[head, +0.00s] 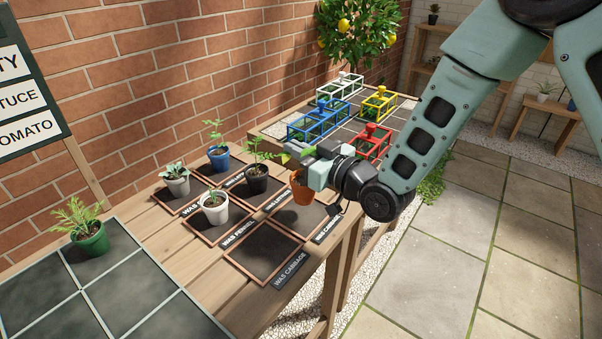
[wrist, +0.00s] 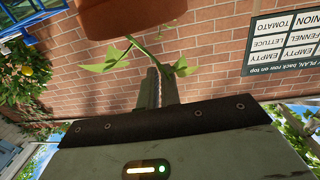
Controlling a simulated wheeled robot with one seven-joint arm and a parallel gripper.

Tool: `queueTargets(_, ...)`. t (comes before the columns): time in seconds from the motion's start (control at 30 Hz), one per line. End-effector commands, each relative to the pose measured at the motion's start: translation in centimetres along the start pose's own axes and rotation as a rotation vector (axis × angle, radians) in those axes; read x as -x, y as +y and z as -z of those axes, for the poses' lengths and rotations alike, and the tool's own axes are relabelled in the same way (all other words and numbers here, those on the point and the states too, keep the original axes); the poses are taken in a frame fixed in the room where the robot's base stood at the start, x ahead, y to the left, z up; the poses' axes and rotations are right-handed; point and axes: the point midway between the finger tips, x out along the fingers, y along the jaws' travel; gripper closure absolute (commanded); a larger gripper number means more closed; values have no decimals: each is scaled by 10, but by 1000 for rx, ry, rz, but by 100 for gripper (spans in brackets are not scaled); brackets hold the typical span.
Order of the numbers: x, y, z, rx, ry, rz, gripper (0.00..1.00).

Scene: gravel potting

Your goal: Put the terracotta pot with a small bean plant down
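The terracotta pot (head: 302,191) with the small bean plant is at my gripper (head: 308,160), over the right end of the framed dark squares. The wrist view shows the pot (wrist: 135,14) at the top edge, cut off, with green leaves and a stem below it. My gripper's fingers (wrist: 160,85) are close together by the plant stem. The exact contact is hidden, but the pot appears held. I cannot tell whether its base touches the square. The dark square (head: 312,218) under the pot is partly covered; the front square (head: 264,250), labelled "WAS CABBAGE", is empty.
A black pot (head: 256,181), a white pot (head: 214,211), a blue pot (head: 219,159) and a grey pot (head: 178,186) stand on other squares. A green pot (head: 92,239) is on the tiled mat at left. Coloured wire cages, including a red one (head: 372,142), stand behind.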

Motion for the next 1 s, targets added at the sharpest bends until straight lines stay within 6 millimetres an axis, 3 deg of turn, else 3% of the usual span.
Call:
queueTargets(0.33, 0, -1, -42, 0, 0, 2, 100)
queueTargets(0.77, 0, 0, -50, 1, 1, 1, 100)
queueTargets(0.87, 0, 0, -49, 1, 0, 1, 76)
queueTargets(1.0, 0, 0, -49, 1, 0, 1, 73)
